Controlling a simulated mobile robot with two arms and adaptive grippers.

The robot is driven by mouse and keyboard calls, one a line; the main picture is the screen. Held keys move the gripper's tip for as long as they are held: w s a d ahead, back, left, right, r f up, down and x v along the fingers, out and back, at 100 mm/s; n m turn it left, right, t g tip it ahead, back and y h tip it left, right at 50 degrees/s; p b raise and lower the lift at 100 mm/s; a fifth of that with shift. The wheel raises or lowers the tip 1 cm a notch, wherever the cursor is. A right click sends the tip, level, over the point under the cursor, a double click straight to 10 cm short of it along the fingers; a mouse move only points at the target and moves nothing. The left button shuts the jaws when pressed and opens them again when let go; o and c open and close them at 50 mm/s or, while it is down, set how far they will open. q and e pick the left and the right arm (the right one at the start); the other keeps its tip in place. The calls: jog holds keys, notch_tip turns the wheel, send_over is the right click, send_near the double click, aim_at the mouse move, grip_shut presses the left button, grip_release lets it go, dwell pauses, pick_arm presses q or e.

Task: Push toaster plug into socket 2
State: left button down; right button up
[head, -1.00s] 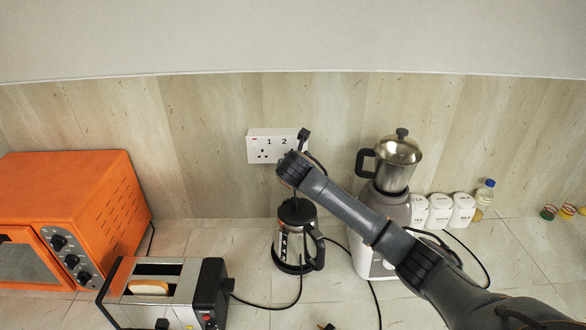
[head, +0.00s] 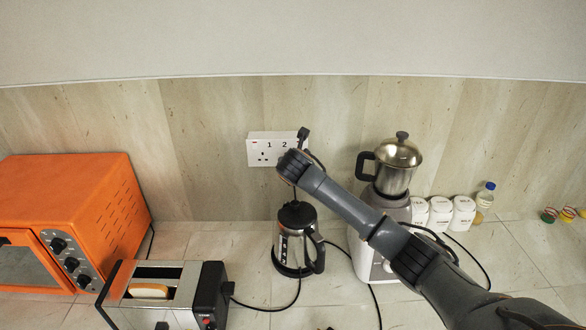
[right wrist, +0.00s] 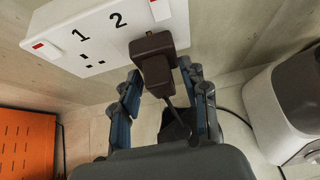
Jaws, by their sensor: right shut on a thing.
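The white socket plate (head: 271,146) is on the wall, with sockets marked 1 and 2; it also shows in the right wrist view (right wrist: 100,32). Socket 1 is bare. The dark brown plug (right wrist: 153,62) is at socket 2 and covers its holes. A bit of brass shows at its top edge; I cannot tell how deep it sits. My right gripper (right wrist: 160,75) is shut on the plug, a finger on each side. My left gripper is not in view.
A steel kettle (head: 296,240) stands below the socket, close under my right arm. A blender (head: 389,185) stands behind the arm, to its right. An orange oven (head: 75,220) is at left. White canisters (head: 440,213) and a bottle (head: 484,202) stand at right. Black cables cross the counter.

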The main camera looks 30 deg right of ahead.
jog(key=shift+w+d, duration=0.2)
jog(key=shift+w, duration=0.2)
jog(key=o, duration=1.2)
jog(key=shift+o, duration=0.2)
jog(key=v, duration=1.2)
